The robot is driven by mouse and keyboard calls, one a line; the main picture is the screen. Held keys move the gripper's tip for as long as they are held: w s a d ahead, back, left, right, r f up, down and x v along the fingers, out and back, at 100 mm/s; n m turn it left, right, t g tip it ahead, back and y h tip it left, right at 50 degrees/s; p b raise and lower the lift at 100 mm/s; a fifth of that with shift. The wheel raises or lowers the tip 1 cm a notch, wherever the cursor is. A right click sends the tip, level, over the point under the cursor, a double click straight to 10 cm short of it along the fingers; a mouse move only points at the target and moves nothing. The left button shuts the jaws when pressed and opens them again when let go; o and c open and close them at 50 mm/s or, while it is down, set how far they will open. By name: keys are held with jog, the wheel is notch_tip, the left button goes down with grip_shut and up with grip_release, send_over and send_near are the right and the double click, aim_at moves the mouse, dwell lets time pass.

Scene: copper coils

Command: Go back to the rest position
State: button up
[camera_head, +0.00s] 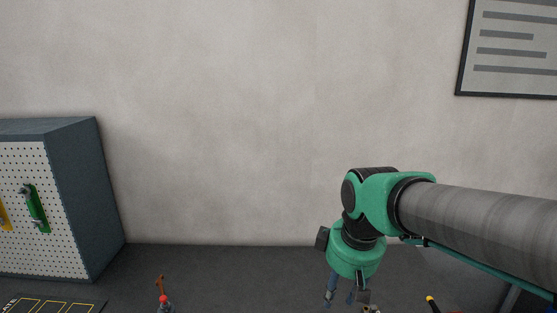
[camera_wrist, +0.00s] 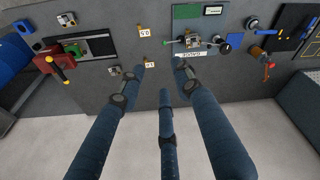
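My gripper (camera_wrist: 165,80) shows in the wrist view with its blue fingers spread wide apart and nothing between them. No object is held.
A grey pegboard cabinet (camera_head: 70,190) stands at the left of the head view.

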jog(key=s+d+m+t, duration=0.1)
jog(key=s+d+m, duration=0.3)
jog(key=s, duration=0.3)
jog(key=s+d+f+m+t+b, duration=0.1)
jog(key=s+d+m, duration=0.2)
jog(key=s, duration=0.5)
jog(key=shift+s+d+m+t+h, duration=0.3)
jog(key=shift+d+m+t, duration=0.1)
jog(key=shift+d, duration=0.05)
jog(key=shift+f, duration=0.1)
dwell(2.0)
